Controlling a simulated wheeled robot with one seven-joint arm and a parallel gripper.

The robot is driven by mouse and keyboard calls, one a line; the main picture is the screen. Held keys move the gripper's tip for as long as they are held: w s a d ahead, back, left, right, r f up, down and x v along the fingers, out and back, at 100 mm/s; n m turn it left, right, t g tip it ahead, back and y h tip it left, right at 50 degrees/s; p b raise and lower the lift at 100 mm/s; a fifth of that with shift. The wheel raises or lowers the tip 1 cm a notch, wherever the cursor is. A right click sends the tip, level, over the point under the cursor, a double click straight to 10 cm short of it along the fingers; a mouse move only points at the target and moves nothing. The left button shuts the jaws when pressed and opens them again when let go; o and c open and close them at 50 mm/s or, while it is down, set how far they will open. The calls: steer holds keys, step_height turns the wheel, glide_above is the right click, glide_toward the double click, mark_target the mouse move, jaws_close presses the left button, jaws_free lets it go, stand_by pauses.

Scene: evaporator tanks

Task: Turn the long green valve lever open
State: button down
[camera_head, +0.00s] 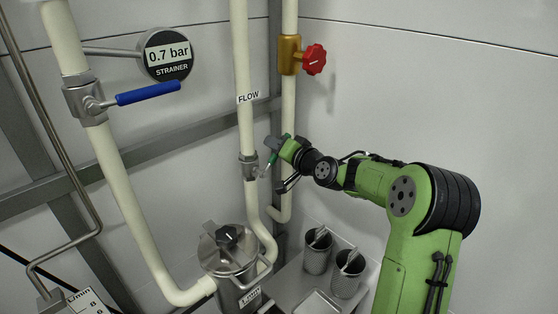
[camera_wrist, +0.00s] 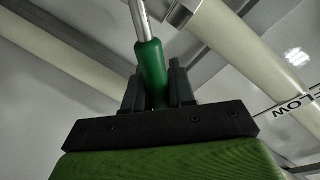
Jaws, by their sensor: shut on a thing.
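The long green valve lever (camera_wrist: 150,65) has a green grip on a bare metal rod. In the wrist view its grip stands between the two dark fingers of my gripper (camera_wrist: 160,88), which is shut on it. In the head view the green lever (camera_head: 273,157) slants up and to the right from the metal valve body (camera_head: 249,166) on the pipe marked FLOW. My gripper (camera_head: 277,148) is at the lever's upper part. The fingers hide some of the grip.
A blue lever (camera_head: 148,93) and a strainer gauge (camera_head: 168,54) reading 0.7 bar are at upper left. A red knob (camera_head: 314,60) sits on the pipe behind. A lidded metal tank (camera_head: 229,250) and two metal cups (camera_head: 318,250) stand below. The right wall is bare.

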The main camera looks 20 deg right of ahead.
steer(key=shift+s+a+r+n+t+b, duration=0.2)
steer(key=shift+a+r+n+b, duration=0.25)
steer(key=shift+n+b, duration=0.45)
steer(key=shift+s+a+r+n+t+b, duration=0.15)
steer(key=shift+a+r+n+b, duration=0.3)
steer(key=shift+b, duration=0.6)
steer(key=shift+f+n+h, duration=0.1)
steer(key=shift+n+h, duration=0.15)
steer(key=shift+h, duration=0.15)
steer(key=c, duration=1)
jaws_free()
steer(key=shift+c, duration=0.2)
